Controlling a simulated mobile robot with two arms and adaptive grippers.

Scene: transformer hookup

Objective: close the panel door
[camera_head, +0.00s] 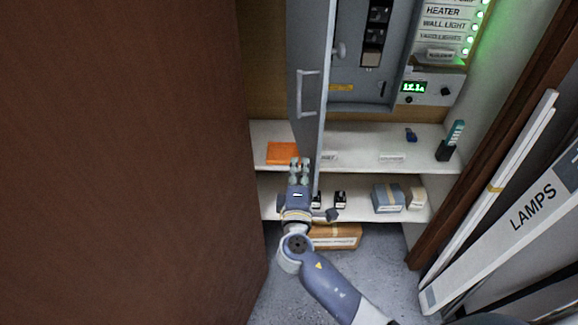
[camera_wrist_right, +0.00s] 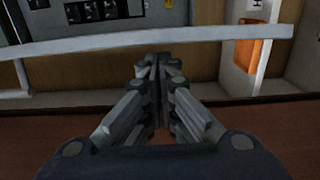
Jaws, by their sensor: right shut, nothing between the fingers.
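The grey panel door (camera_head: 309,125) stands open in the head view, seen nearly edge-on, with its bar handle (camera_head: 308,92) on its left face. Behind it is the grey electrical panel (camera_head: 350,97) with dark breakers. My right gripper (camera_head: 300,165) is shut and empty, low beside the left face of the door, below the handle. In the wrist view the door (camera_wrist_right: 150,42) is a long pale strip across the picture, beyond the shut fingertips (camera_wrist_right: 157,58); I cannot tell whether they touch it. Part of the handle (camera_wrist_right: 20,76) shows at the left. My left gripper is out of view.
A white shelf (camera_head: 360,158) holds an orange item (camera_head: 283,153) and a dark holder (camera_head: 446,150). Boxes (camera_head: 388,198) stand on the lower shelf. A brown surface (camera_head: 120,160) fills the left; a LAMPS box (camera_head: 520,215) leans at right.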

